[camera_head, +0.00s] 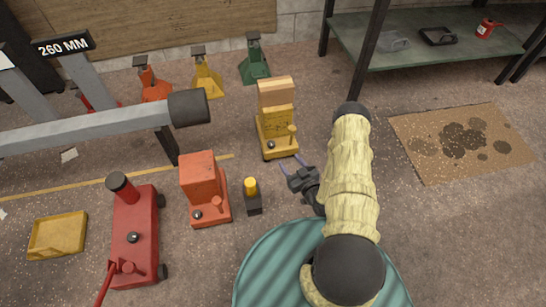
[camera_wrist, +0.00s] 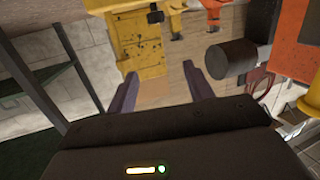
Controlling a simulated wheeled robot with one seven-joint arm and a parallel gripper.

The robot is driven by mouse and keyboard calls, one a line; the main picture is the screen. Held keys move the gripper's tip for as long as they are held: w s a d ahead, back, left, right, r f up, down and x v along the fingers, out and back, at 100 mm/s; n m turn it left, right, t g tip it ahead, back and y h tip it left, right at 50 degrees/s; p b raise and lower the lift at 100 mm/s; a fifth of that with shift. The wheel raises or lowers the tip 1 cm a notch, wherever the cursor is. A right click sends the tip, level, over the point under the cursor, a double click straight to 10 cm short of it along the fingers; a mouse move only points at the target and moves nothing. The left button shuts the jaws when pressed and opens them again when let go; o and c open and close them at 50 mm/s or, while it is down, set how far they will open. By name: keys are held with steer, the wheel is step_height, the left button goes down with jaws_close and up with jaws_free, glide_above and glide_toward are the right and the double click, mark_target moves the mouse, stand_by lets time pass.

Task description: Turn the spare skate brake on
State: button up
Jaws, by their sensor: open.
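Two skate-like machines stand on the floor in the head view. One is a yellow skate (camera_head: 275,140) carrying a pale wooden block (camera_head: 276,92), with a small yellow lever (camera_head: 292,131) and a black knob on its near end. The other is an orange skate (camera_head: 203,178) with an orange lever (camera_head: 217,203). I cannot tell which is the spare or how either brake is set. My gripper (camera_head: 291,159) is open and empty, just in front of the yellow skate. In the wrist view, its fingers (camera_wrist: 162,90) are apart, with yellow bodywork (camera_wrist: 140,42) beyond them.
A black post with a yellow cap (camera_head: 252,195) stands left of my gripper. A red jack (camera_head: 133,235), a grey beam (camera_head: 90,128) and a yellow tray (camera_head: 57,235) lie further left. A green shelf (camera_head: 440,50) is at back right. The stained mat (camera_head: 412,140) is clear.

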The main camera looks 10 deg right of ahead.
mark_target(273, 147)
steer(key=s+f+m+t+b, duration=0.1)
steer(key=s+f+b, duration=0.2)
steer(key=f, duration=0.3)
steer(key=shift+s+f+t+h, duration=0.2)
steer(key=shift+s+t+h, duration=0.1)
steer(key=shift+s, duration=0.05)
steer(key=shift+w, duration=0.1)
steer(key=b+x, duration=0.9)
steer(key=x, duration=0.7)
steer(key=shift+f+b, duration=0.15)
steer(key=shift+b, duration=0.2)
steer(key=shift+w+a, duration=0.2)
steer(key=shift+w, duration=0.45)
